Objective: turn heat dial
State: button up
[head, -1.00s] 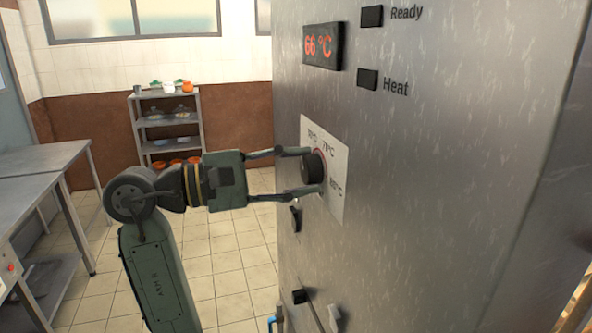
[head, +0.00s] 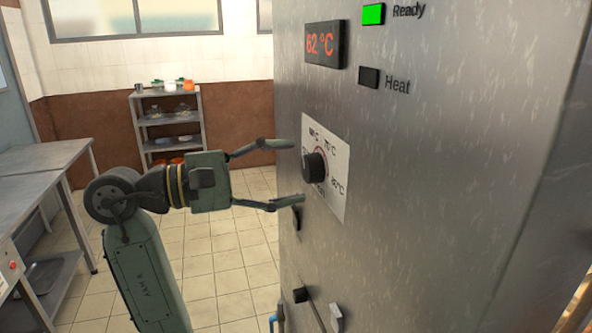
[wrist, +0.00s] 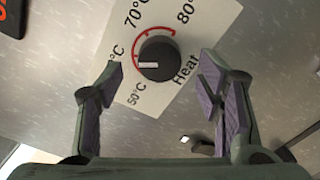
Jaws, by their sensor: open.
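The heat dial (head: 314,167) is a round black knob on a white scale plate (head: 336,190) with temperature marks, on the front of a steel cabinet. In the wrist view the dial (wrist: 158,58) shows a white pointer line and a red arc around its upper side. My gripper (head: 285,172) is open, just left of the dial and apart from it. In the wrist view the open fingers (wrist: 162,80) stand on either side of the dial with nothing between them. The display (head: 325,44) reads 62 °C. The Ready lamp (head: 373,14) is lit green and the Heat lamp (head: 368,77) is dark.
Below the dial, a small black knob (head: 296,218) and other fittings stick out from the steel cabinet (head: 450,200). A shelf rack (head: 170,122) stands at the back and steel tables (head: 40,165) at the left. The tiled floor between is clear.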

jog(key=v, duration=0.9)
jog(key=shift+a, duration=0.25)
